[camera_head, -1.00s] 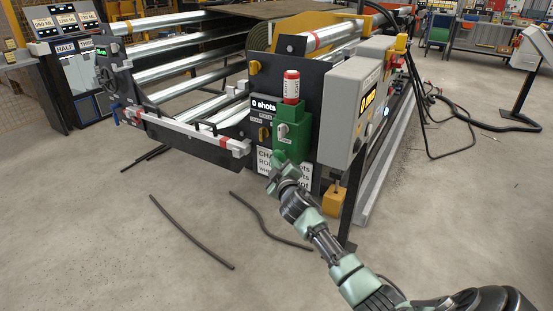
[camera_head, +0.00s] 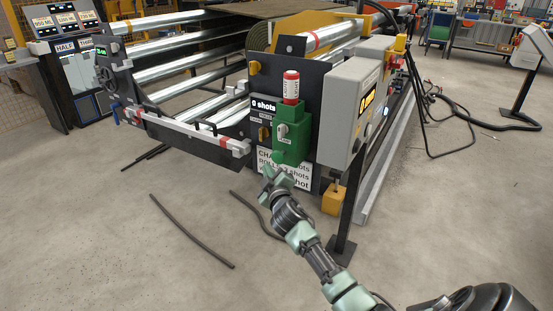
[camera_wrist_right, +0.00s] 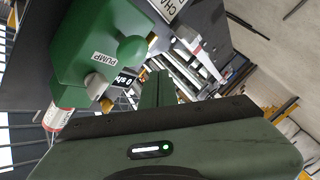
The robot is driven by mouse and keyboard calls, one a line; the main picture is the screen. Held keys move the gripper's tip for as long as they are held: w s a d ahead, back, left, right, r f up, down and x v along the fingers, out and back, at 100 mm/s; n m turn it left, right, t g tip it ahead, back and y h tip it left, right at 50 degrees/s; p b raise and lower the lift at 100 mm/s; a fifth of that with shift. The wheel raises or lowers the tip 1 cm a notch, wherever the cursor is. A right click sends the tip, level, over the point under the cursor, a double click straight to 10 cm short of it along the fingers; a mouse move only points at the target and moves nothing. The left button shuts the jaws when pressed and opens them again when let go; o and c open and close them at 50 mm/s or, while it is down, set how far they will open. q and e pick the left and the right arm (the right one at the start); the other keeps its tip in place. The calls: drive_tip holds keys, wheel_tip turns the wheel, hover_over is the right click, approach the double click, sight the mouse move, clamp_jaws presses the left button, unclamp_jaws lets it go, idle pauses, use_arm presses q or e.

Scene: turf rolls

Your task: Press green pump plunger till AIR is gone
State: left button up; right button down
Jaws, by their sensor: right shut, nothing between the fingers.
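The green pump (camera_head: 292,140) is fixed upright on the dark end panel of the roller machine. A red-and-white cartridge (camera_head: 291,88) stands on top of it, and a grey knob (camera_head: 283,130) juts from its front. The right wrist view shows the pump (camera_wrist_right: 85,45) close up, with its PUMP label, the grey knob (camera_wrist_right: 96,86) and a rounded green end (camera_wrist_right: 132,49). I cannot tell which part is the plunger. My right gripper (camera_head: 270,176) is shut and empty, just below and in front of the pump, apparently apart from it. My left gripper is out of view.
A display (camera_head: 263,106) beside the pump reads 0 shots; no AIR text is readable. A grey control box (camera_head: 350,105) on a post stands close to the right. A yellow block (camera_head: 334,200) is low beside it. Dark strips (camera_head: 190,230) lie on otherwise open floor.

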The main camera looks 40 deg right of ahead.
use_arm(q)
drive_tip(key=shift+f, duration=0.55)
use_arm(e)
drive_tip(key=shift+s+a, duration=0.25)
drive_tip(key=shift+a, duration=0.3)
drive_tip(key=shift+s+a, duration=0.2)
drive_tip(key=shift+a, duration=0.35)
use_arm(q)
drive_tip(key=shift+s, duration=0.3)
